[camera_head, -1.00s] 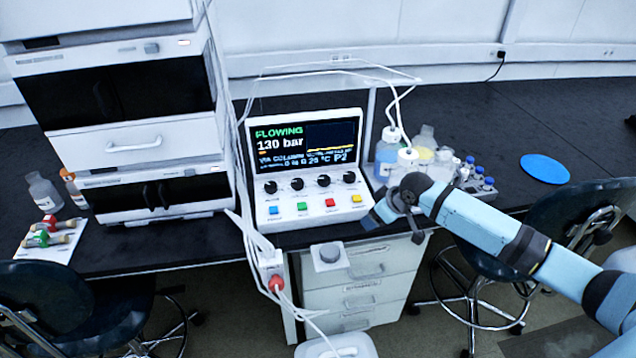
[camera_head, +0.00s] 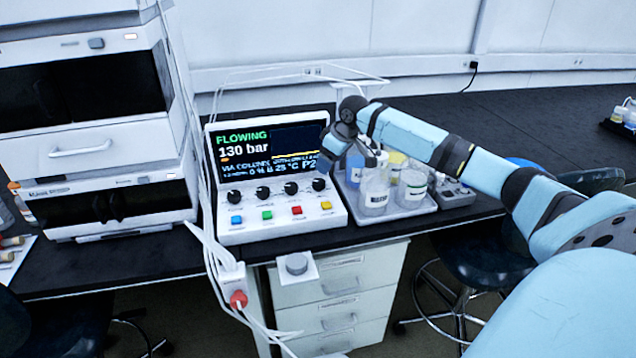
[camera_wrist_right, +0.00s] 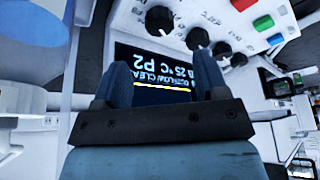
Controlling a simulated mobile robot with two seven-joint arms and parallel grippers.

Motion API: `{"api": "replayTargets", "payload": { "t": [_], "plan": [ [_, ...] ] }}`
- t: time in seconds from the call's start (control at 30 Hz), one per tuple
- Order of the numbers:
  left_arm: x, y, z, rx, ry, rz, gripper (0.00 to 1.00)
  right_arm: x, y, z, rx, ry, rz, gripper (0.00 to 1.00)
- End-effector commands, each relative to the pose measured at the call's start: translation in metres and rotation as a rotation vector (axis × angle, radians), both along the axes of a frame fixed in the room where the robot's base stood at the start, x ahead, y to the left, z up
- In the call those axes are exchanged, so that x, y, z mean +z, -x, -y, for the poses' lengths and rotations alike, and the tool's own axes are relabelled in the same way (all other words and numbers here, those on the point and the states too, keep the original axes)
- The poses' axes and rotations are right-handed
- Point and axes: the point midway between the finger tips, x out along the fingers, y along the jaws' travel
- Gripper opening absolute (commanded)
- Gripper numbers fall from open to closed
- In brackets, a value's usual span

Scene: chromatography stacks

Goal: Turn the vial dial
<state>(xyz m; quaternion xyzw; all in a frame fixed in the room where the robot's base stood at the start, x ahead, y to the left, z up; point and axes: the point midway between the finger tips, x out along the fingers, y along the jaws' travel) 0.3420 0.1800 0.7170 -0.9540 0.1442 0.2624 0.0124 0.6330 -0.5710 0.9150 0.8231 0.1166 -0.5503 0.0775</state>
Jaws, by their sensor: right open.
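The control panel (camera_head: 280,226) stands on the bench with a row of several black knobs below its screen. The rightmost knob (camera_head: 319,184) and the leftmost knob (camera_head: 234,196) show in the head view. The knob labels are too small to read, so I cannot tell which is the vial dial. The knobs also show in the right wrist view, where the nearest knob (camera_wrist_right: 160,20) lies beyond the fingertips. My right gripper (camera_head: 323,163) is in front of the screen's right edge, just above the rightmost knob. In the right wrist view the gripper (camera_wrist_right: 163,78) is open and empty. My left gripper is out of view.
Coloured buttons (camera_head: 297,211) line the panel's front. A tray of bottles (camera_head: 412,211) stands right of the panel, under my right arm. White tubes (camera_head: 205,225) hang at its left. A grey round knob (camera_head: 296,263) sits below the bench edge.

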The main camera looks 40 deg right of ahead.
Motion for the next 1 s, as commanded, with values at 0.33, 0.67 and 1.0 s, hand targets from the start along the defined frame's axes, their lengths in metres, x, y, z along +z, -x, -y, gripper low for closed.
{"api": "replayTargets", "payload": {
  "t": [0.33, 0.67, 1.0],
  "plan": [
    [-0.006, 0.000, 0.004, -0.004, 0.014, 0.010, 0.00, -0.063, -0.024, -0.008, 0.000, -0.001, 0.000, 0.67],
    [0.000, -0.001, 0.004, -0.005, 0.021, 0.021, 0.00, -0.077, -0.031, -0.009, 0.001, 0.001, 0.001, 0.67],
    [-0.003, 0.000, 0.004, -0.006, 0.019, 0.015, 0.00, -0.077, -0.030, -0.009, 0.001, 0.001, 0.001, 0.28]
  ]
}}
